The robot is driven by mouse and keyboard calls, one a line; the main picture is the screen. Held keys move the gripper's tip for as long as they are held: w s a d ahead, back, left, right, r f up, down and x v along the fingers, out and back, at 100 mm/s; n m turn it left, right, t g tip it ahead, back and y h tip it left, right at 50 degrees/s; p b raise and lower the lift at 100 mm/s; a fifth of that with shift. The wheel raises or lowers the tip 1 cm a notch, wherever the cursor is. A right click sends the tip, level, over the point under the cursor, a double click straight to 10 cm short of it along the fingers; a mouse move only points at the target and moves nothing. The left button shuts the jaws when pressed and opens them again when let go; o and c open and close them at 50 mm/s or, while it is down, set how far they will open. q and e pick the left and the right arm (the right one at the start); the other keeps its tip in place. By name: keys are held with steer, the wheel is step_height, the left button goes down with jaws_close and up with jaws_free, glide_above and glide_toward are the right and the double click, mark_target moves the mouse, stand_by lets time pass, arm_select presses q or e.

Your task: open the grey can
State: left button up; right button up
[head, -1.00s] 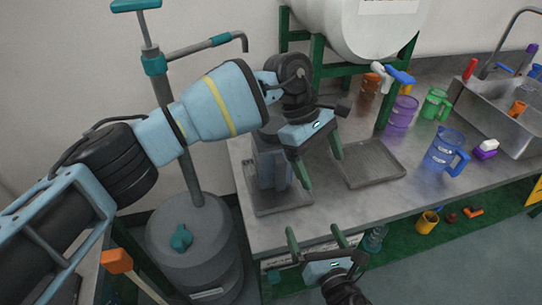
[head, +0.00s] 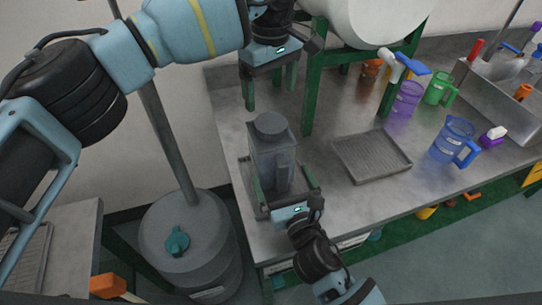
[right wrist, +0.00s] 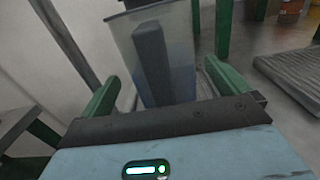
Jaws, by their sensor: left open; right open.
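An empty ridged tray (head: 371,156) lies to the right. Beyond it are a blue jug (head: 453,139), a purple jug (head: 406,99), a green jug (head: 439,89) and a sink (head: 497,99). A green stand (head: 312,85) carries a white tank (head: 378,20). A grey drum (head: 190,240) stands left of the table.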

mark_target(271, 122)
steer(key=shift+x, duration=2.55)
steer(key=c, duration=1.7)
arm_select(q)
steer(key=m, duration=0.6)
steer(key=shift+m, duration=0.3)
steer(key=m, duration=0.6)
steer(key=shift+m, duration=0.4)
steer(key=shift+f, duration=4)
steer(key=shift+c, duration=0.4)
